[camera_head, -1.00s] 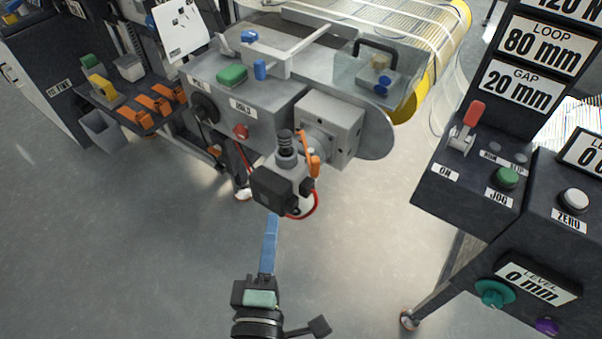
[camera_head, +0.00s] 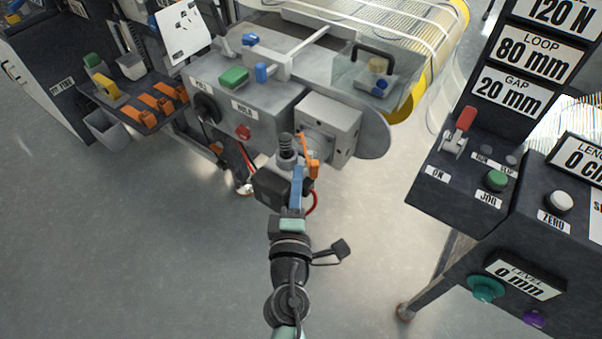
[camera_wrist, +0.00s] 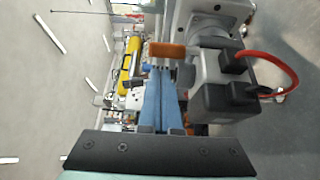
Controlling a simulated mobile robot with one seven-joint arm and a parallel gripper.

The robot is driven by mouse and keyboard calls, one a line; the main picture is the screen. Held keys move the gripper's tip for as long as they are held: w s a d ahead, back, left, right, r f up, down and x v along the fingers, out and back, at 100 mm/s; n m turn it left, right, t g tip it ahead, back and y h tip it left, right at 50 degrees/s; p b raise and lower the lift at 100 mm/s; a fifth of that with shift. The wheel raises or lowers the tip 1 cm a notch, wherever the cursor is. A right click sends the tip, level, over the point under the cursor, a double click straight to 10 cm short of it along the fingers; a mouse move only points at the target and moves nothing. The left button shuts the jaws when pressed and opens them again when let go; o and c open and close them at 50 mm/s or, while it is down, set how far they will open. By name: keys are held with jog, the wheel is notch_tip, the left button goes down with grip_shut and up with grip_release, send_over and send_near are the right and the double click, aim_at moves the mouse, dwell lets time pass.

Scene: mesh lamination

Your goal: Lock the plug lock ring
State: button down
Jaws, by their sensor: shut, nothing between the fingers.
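A grey servo drive (camera_head: 286,158) with a black box (camera_head: 270,188) on its side hangs at the front of the machine. An orange lever (camera_head: 314,168) sticks out on its right side; it also shows in the wrist view (camera_wrist: 168,50). A red cable (camera_wrist: 275,66) loops out of the black connector area. I cannot make out a separate lock ring for sure; the fingers cover part of the plug area. My gripper (camera_head: 298,170) has blue fingers, shut and empty. The fingertips (camera_wrist: 155,72) are close beside the orange lever; I cannot tell whether they touch it.
A grey gearbox block (camera_head: 330,130) and the machine housing (camera_head: 240,110) stand just behind. A control console (camera_head: 470,180) with a red lever and buttons stands at the right. A shelf with orange clips (camera_head: 158,100) is at the left. The floor in front is clear.

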aim_at(316, 170)
jog(key=shift+w+d, duration=0.1)
jog(key=shift+d, duration=0.25)
jog(key=shift+d+n+y+p, duration=0.6)
jog(key=shift+n+y+p, duration=0.2)
jog(key=shift+y+p, duration=0.4)
dwell(0.5)
jog(key=shift+d+p, duration=0.3)
jog(key=shift+d+r+p, duration=0.1)
jog(key=shift+d+p, duration=0.4)
jog(key=shift+d, duration=0.05)
jog(key=shift+d+p, duration=0.45)
jog(key=shift+d, duration=0.55)
